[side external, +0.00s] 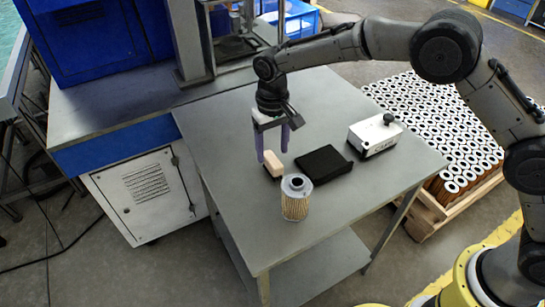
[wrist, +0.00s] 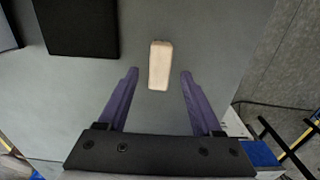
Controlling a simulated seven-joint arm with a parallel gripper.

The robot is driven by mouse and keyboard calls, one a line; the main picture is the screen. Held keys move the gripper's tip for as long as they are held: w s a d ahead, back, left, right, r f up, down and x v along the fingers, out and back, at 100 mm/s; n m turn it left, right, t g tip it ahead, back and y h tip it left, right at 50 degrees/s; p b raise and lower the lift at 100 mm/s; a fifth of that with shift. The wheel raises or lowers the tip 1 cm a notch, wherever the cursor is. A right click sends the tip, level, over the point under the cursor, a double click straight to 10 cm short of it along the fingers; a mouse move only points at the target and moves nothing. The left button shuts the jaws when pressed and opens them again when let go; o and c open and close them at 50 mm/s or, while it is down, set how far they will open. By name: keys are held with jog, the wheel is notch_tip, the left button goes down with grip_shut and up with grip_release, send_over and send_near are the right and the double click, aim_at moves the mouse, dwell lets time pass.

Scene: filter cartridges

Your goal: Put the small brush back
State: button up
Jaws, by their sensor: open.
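The small brush shows as a pale wooden block (wrist: 160,65) lying on the grey table. It also shows in the side view (side external: 273,164), partly beside my fingers; no bristles can be made out. My gripper (side external: 272,155) is open, with its two purple fingers pointing down above the brush. In the wrist view my gripper (wrist: 159,72) has its fingertips on either side of the brush's near part, with gaps on both sides. Nothing is held. I cannot tell how high the tips are above the table.
A flat black pad or tray (side external: 325,161) lies right of the brush. A filter cartridge (side external: 296,199) stands near the front of the table (side external: 235,215). A white box with a black knob (side external: 375,136) is at the right. A crate of cartridges (side external: 440,125) stands beyond the table.

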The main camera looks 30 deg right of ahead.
aim_at(274, 159)
notch_tip(274, 159, up, 8)
dwell(0.4)
jog(key=s+d+r+t, duration=0.3)
jog(key=s+d+r, duration=1.1)
jog(key=s+d, duration=0.1)
jog(key=s+d+f+t, duration=0.1)
jog(key=s+d+f, duration=0.1)
jog(key=s, duration=0.7)
jog(key=s+d+f+t, duration=0.1)
jog(key=s+d+f, duration=0.2)
jog(key=s, duration=0.6)
jog(key=shift+d+t, duration=0.3)
jog(key=shift+d, duration=0.95)
